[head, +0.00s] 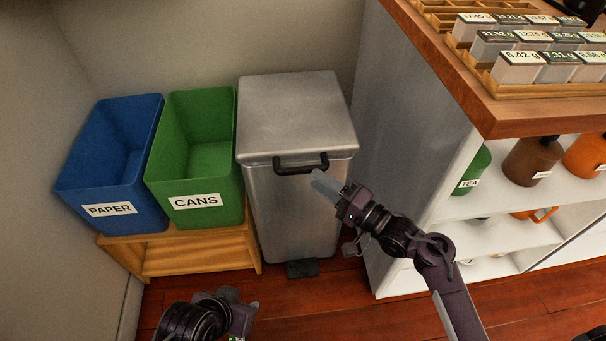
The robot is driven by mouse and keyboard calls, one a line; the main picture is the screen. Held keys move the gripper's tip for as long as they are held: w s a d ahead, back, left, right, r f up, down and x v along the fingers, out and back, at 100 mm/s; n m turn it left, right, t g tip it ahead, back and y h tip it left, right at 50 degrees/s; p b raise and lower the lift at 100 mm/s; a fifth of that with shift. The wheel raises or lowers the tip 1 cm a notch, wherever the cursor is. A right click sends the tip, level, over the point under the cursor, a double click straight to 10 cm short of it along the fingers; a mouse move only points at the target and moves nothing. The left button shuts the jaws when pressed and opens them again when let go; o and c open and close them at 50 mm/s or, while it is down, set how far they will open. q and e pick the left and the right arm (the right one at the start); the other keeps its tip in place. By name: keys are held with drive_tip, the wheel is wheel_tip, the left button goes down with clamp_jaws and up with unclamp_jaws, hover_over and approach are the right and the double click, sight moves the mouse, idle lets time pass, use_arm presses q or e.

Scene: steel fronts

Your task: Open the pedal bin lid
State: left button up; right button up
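The steel pedal bin (290,215) stands between the green bin and the counter, with its lid (295,110) shut. A black handle (301,164) sits at the front edge of the lid. The black pedal (301,268) is at the foot of the bin. My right gripper (322,182) is in front of the bin, just below the right end of the handle; I cannot tell whether it touches it. Its fingers look close together, but their gap is not clear. My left gripper (240,309) is low, near the bottom edge, away from the bin, its fingers partly hidden.
A blue PAPER bin (110,185) and a green CANS bin (195,182) stand on a wooden stand (190,255) at the left. A wooden-topped counter (480,108) with shelves of jars is close at the right. The red wooden floor in front is clear.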

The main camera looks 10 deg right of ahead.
sight(302, 168)
drive_tip(key=b+x, duration=0.1)
drive_tip(key=x, duration=0.4)
drive_tip(key=shift+w+a, duration=0.25)
clamp_jaws()
